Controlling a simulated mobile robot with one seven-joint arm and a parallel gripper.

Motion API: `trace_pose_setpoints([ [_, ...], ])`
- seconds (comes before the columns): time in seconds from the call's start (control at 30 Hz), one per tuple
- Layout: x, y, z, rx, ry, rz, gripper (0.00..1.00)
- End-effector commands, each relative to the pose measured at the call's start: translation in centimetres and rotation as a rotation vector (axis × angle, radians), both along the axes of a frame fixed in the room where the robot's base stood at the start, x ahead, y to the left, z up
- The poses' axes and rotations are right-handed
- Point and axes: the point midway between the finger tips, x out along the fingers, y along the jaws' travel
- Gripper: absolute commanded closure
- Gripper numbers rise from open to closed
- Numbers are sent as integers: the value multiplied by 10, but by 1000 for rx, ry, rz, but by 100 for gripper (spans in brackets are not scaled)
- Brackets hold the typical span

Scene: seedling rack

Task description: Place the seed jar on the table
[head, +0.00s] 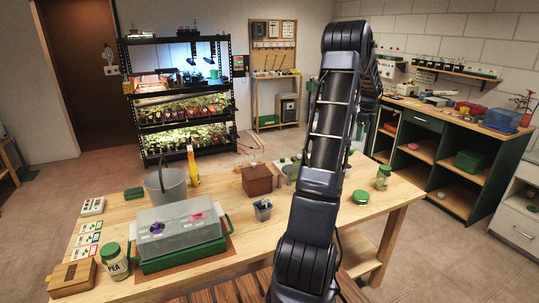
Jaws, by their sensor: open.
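A glass jar with a green lid and a label reading PEA (115,263) stands upright on the wooden table (125,213), at its front left corner. A second, smaller glass jar with a green lid (383,178) stands near the right end of the same table. The frame does not show which of the two is the seed jar meant. My arm rises through the middle of the head view and folds over at the top. My gripper cannot be made out; it is hidden behind the arm links.
On the table are a clear-lidded green propagator (180,228), a grey bucket (166,187), a yellow spray bottle (193,166), a brown box (257,180) and a flat green disc (360,197). A lit seedling rack (180,95) stands behind. A green workbench (440,145) is at right.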

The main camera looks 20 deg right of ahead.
Motion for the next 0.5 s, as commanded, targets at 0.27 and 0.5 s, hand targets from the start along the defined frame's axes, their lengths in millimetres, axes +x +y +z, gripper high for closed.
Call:
trace_pose_setpoints([
  [0.27,22,127,67,-52,-40,417,13],
  [0.5,16,232,108,-107,-66,777,13],
])
